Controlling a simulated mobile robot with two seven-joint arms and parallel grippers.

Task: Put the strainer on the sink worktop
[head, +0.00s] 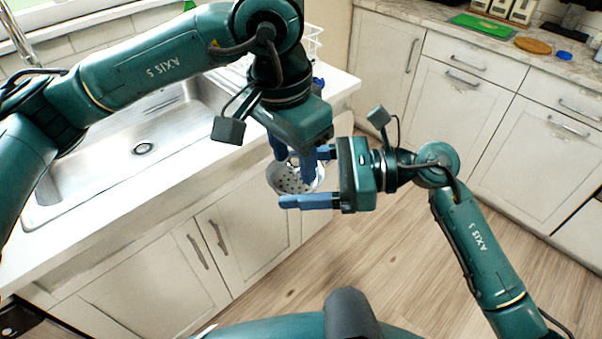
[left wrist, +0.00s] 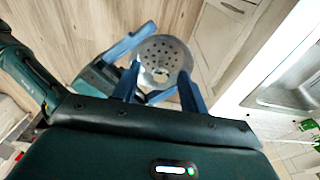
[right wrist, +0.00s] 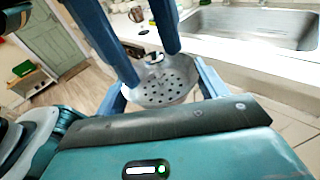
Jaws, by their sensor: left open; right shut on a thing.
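The strainer (head: 287,182) is a metal bowl with holes, held in the air in front of the sink cabinets, beside the front edge of the sink worktop (head: 345,83). My right gripper (head: 286,180) is shut on the strainer, with its blue fingers on either side of the bowl. My left gripper (head: 294,170) is open and points down at the strainer, partly hiding it. In the left wrist view the strainer (left wrist: 165,55) lies beyond my left fingers. In the right wrist view the strainer (right wrist: 165,88) sits between my right fingers. Whether my left fingers touch it, I cannot tell.
The sink basin (head: 150,135) takes up much of the worktop on the left. A white wire rack (head: 312,42) stands at the worktop's back. Cabinets (head: 450,110) and a counter with a green board (head: 482,26) are at the right. The wooden floor (head: 400,255) is clear.

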